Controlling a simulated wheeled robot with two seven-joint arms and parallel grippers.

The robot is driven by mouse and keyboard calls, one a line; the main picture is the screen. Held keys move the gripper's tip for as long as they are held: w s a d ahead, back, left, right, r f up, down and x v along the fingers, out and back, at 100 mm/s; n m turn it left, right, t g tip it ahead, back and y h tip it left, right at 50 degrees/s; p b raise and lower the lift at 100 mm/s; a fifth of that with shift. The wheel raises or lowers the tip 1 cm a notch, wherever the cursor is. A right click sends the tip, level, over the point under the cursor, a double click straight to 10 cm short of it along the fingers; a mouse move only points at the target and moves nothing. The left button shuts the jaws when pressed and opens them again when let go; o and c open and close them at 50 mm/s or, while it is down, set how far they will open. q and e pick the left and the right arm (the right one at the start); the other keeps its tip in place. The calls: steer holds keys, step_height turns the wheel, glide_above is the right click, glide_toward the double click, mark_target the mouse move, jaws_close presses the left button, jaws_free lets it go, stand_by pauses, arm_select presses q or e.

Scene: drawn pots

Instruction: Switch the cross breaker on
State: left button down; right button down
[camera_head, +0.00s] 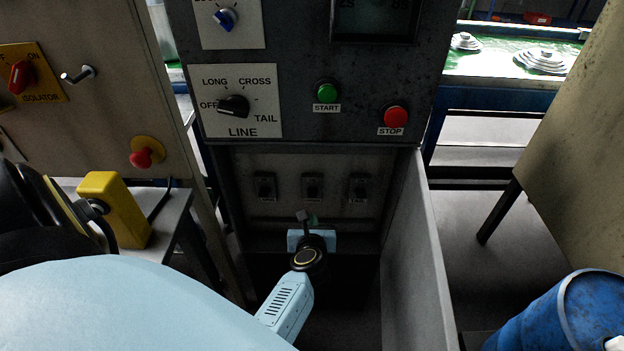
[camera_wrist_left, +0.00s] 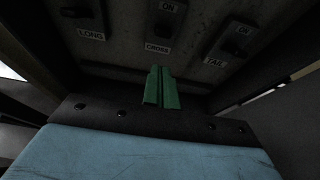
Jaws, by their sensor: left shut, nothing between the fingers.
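The cross breaker (camera_head: 312,187) is the middle one of three small dark switches in the recessed panel below the control face. In the left wrist view the cross breaker (camera_wrist_left: 165,22) has "ON" above it and "CROSS" below. I cannot tell its lever position in the dark. The long breaker (camera_wrist_left: 78,14) is to its left and the tail breaker (camera_wrist_left: 235,40) to its right. My left gripper (camera_head: 312,219) is below the cross breaker, pointing at the panel. Its green fingers (camera_wrist_left: 162,88) are together and empty, apart from the switch. My right gripper is not in view.
An open grey cabinet door (camera_head: 415,255) stands right of the recess. Above are a LINE selector (camera_head: 234,106), a green start button (camera_head: 327,93) and a red stop button (camera_head: 396,116). A yellow box (camera_head: 114,208) stands at left, a blue barrel (camera_head: 575,315) at lower right.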

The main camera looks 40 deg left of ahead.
arm_select(q)
steer(key=shift+s+d+r, duration=0.5)
steer(key=shift+s+r, duration=0.15)
steer(key=shift+r, duration=0.1)
steer(key=s+d+f+m+h, duration=0.4)
steer(key=s+d+f+m, duration=0.15)
steer(key=f+m, duration=0.6)
steer(key=s+d+f+m+h, duration=0.45)
steer(key=d+f+m, duration=0.3)
steer(key=m, duration=0.75)
steer(key=s+a+f+m+g, duration=0.1)
steer(key=s+f+m+g, duration=0.2)
steer(key=s+m, duration=0.3)
steer(key=s+a+f+m+g, duration=0.1)
steer(key=s+f+m+g, duration=0.2)
steer(key=s, duration=1.1)
steer(key=s+a+f+m+g, duration=0.1)
steer(key=s+f+m+g, duration=0.2)
steer(key=s+f+m, duration=0.4)
steer(key=s+m, duration=0.3)
steer(key=m, duration=0.1)
steer(key=shift+s+a+f+g, duration=0.2)
steer(key=shift+a+f+g, duration=0.1)
steer(key=shift+a+f, duration=0.05)
